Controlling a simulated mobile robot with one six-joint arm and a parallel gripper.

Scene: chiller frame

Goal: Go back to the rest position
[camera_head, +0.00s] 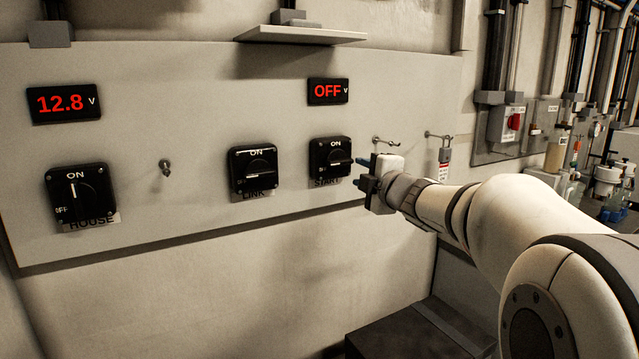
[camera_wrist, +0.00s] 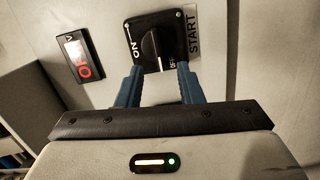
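My gripper (camera_head: 361,173) is in front of the wall panel, close to the right side of the START switch (camera_head: 331,157). In the wrist view its two blue fingers (camera_wrist: 159,69) are spread with a gap between them. The black START switch (camera_wrist: 177,28) lies just beyond the fingertips, with its knob (camera_wrist: 152,47) seen between them. I see nothing held, and I cannot tell whether the fingers touch the knob. The display above this switch (camera_head: 328,91) reads OFF in red, and it also shows in the wrist view (camera_wrist: 82,57).
The panel (camera_head: 200,130) also bears the LINK switch (camera_head: 253,169), the HOUSE switch (camera_head: 80,196) set toward ON, and a display (camera_head: 64,102) reading 12.8 V. Hooks (camera_head: 386,142) and a hanging padlock with tag (camera_head: 444,165) are near my gripper. A dark box (camera_head: 410,330) stands below.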

